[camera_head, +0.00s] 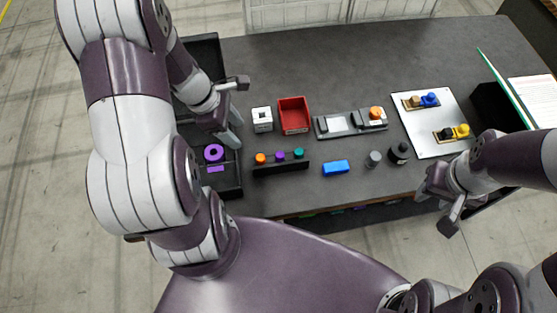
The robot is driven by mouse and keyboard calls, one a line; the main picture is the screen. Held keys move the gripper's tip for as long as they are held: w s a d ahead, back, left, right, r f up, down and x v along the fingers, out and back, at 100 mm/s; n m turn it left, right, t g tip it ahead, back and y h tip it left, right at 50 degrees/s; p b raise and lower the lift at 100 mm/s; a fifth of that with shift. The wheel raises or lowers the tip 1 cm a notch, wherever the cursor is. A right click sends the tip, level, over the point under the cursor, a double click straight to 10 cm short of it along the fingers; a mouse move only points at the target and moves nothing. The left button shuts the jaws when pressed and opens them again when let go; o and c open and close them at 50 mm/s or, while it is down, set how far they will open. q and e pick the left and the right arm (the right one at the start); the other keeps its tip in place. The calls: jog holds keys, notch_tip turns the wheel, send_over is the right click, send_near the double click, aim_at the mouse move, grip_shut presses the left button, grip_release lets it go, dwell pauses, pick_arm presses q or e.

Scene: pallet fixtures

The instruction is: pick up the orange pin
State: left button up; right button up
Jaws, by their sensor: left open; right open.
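The orange pin (261,158) stands at the left end of a black rack (282,169) near the table's front edge. A purple pin (280,156) and a teal pin (298,154) stand beside it in the same rack. My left gripper (234,127) is open over the black tray's right side, up and left of the orange pin and apart from it. My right gripper (428,190) is open at the table's front right, far from the rack. Nothing shows between either gripper's fingers.
A black tray (227,184) holds a purple ring (214,153). Behind the rack are a white block (262,119), a red bin (294,115) and a grey fixture with an orange knob (376,113). A blue block (336,167) lies right of the rack. The table's back is clear.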

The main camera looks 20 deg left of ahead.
aim_at(260, 157)
pick_arm(q)
jog(key=x, duration=0.7)
jog(key=shift+w+d+f, duration=0.15)
jog(key=shift+d+f, duration=0.1)
jog(key=shift+f, duration=0.05)
jog(key=x, duration=0.4)
jog(key=shift+s+a+f, duration=0.1)
jog(key=shift+s+f, duration=0.15)
jog(key=shift+w, duration=0.15)
grip_shut()
pick_arm(e)
jog(key=shift+a+r, duration=0.1)
jog(key=shift+a, duration=0.1)
